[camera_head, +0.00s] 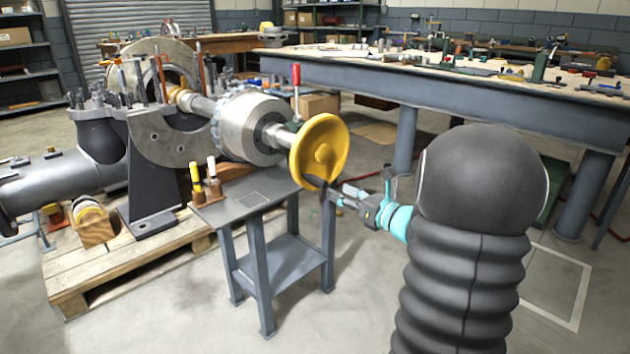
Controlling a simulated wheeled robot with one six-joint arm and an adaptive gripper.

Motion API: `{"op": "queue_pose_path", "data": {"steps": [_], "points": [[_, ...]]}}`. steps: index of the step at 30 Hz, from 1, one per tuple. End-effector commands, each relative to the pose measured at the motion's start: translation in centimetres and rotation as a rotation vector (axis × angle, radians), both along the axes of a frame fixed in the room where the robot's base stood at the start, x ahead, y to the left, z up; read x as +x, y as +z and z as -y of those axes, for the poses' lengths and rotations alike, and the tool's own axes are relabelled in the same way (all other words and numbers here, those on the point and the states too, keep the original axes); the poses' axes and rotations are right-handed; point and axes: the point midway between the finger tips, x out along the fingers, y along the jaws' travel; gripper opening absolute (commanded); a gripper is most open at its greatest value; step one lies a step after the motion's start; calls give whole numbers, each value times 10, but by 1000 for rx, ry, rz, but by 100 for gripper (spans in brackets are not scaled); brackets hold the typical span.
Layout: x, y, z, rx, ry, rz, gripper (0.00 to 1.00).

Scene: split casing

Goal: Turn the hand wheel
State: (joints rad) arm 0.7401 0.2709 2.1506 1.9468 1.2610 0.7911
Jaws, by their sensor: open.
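The hand wheel (319,148) is a yellow disc with a raised hub, in the middle of the head view. It stands upright on the end of a metal shaft that runs from the split casing (168,134) on the left. My gripper (336,193) is at the lower right of the wheel, with its fingers pointing left towards the wheel's lower rim. It is open. I cannot tell whether a finger touches the rim. My dark, ribbed arm covers the right of the view.
A small grey stand (250,199) with markers and a tool on it stands below the wheel. A pallet (120,262) lies under the casing. A long workbench (370,73) full of tools runs behind. A red-handled lever (296,76) rises behind the wheel. Floor is clear at front centre.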

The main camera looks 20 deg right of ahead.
Motion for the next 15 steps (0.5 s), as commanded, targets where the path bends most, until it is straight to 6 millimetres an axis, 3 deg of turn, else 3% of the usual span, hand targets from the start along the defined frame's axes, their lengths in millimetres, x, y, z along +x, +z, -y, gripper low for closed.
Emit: {"op": "queue_pose_path", "data": {"steps": [9, 15], "points": [[57, 0, -21, -1, 3, 0, 53], [82, 0, -31, -2, 2, 0, 53]]}}
